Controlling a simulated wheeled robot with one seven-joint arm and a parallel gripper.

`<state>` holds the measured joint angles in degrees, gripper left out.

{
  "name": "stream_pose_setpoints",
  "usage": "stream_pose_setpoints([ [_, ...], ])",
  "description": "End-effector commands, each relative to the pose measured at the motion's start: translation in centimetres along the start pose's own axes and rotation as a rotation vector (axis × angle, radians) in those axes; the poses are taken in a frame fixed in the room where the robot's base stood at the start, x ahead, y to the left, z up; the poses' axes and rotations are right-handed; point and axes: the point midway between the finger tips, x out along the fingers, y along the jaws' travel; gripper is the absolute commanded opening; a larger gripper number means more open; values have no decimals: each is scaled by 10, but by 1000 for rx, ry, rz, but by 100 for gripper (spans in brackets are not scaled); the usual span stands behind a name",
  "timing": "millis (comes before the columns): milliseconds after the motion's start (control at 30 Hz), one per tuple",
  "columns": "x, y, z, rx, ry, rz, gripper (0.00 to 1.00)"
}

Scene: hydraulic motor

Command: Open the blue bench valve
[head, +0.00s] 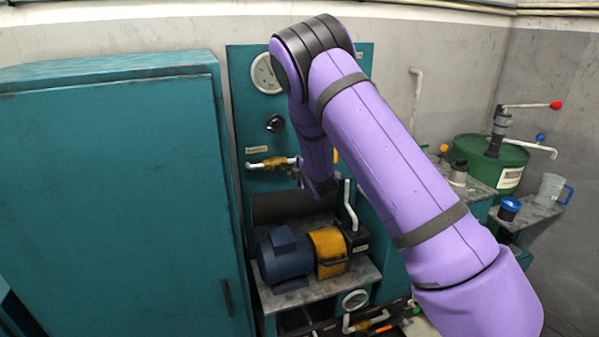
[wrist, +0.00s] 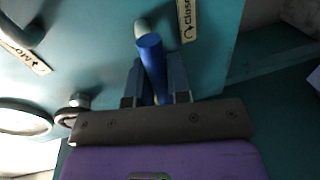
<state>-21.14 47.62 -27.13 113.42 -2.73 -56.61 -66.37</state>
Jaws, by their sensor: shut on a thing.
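In the wrist view, a blue valve handle (wrist: 150,52) sits between the two dark fingers of my gripper (wrist: 157,77). The gripper is shut on the handle. A pale rounded end shows just beyond the blue grip. A label (wrist: 187,18) that seems to read "Close", with an arrow, is on the teal panel beside the handle. In the head view, my purple arm reaches to the teal panel (head: 242,110). My arm hides the blue handle and the fingertips there.
A blue motor with a yellow coupling (head: 328,252) stands on the bench below. A brass valve (head: 272,163) and a gauge (head: 264,74) are on the panel. A tall teal cabinet (head: 110,200) stands left. A green drum (head: 488,165) and jug (head: 549,190) stand right.

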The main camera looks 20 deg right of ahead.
Motion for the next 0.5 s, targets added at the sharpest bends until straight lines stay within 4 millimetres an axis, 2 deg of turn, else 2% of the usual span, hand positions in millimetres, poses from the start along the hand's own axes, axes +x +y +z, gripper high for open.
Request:
stream_pose_setpoints([
  [500,-1,4,-1,-60,-10,1,0],
])
